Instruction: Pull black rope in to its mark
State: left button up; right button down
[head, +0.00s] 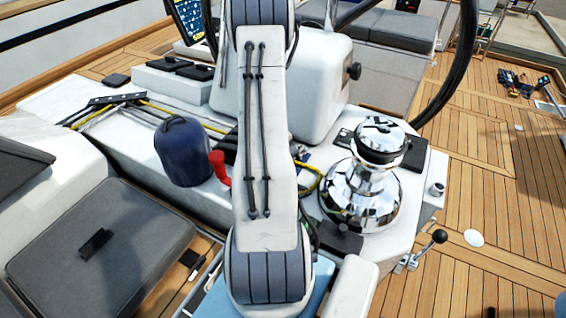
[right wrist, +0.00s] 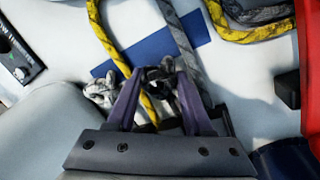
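In the right wrist view, a dark grey flecked rope (right wrist: 184,42), which seems to be the black rope, runs down over a blue strip (right wrist: 198,28) on the white deck toward my right finger. A yellow rope (right wrist: 106,42) runs beside it on the left and passes behind the fingers. My right gripper (right wrist: 161,76) has its two purple fingers apart, with a small dark part and metal fittings (right wrist: 98,92) close to the tips. I cannot tell whether the dark part is touched. In the head view an arm of mine hides this spot. My left gripper is out of view.
The head view shows a chrome winch (head: 364,180) right of my arm and a dark blue covered drum (head: 184,150) with a red handle (head: 219,166) on the left. A black wheel rim (head: 460,60) stands at the back. Teak floor (head: 480,150) lies open on the right.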

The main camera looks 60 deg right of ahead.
jog(key=s+b, duration=0.1)
jog(key=s, duration=0.6)
jog(key=shift+s, duration=0.25)
jog(key=c, duration=0.6)
grip_release()
jog(key=shift+r, duration=0.15)
jog(key=shift+r, duration=0.35)
notch_tip(320, 180, up, 9)
jog(key=w+a+p, duration=0.1)
jog(key=p, duration=0.1)
jog(key=shift+a+r, duration=0.2)
jog(key=shift+a, duration=0.1)
